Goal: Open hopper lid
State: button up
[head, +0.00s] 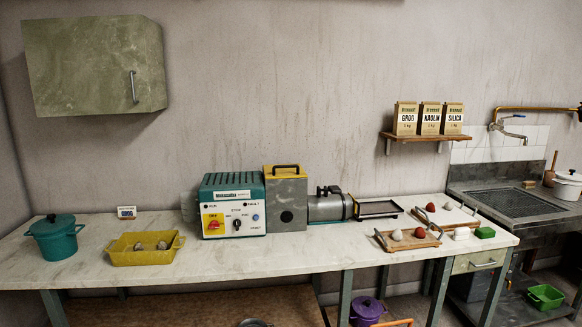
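The machine on the long bench has a grey hopper box (287,207) with a round dark hole in its front. Its yellow hopper lid (268,174), with a black handle (286,167) on top, lies flat over the box and looks closed. A teal control box (234,206) with a white panel, knobs and a red switch stands against the hopper's left side. A grey metal barrel (326,208) joins its right side. My gripper is not in view.
A teal pot (55,240) and yellow tray (143,255) stand left on the bench (330,245). Wooden boards with clay balls (398,235) lie right. A wall cabinet (93,66) hangs upper left; a sink (518,203) is at right. The bench front before the hopper is clear.

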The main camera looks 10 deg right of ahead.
aim_at(287, 171)
jog(key=i, duration=0.9)
jog(key=u, duration=0.05)
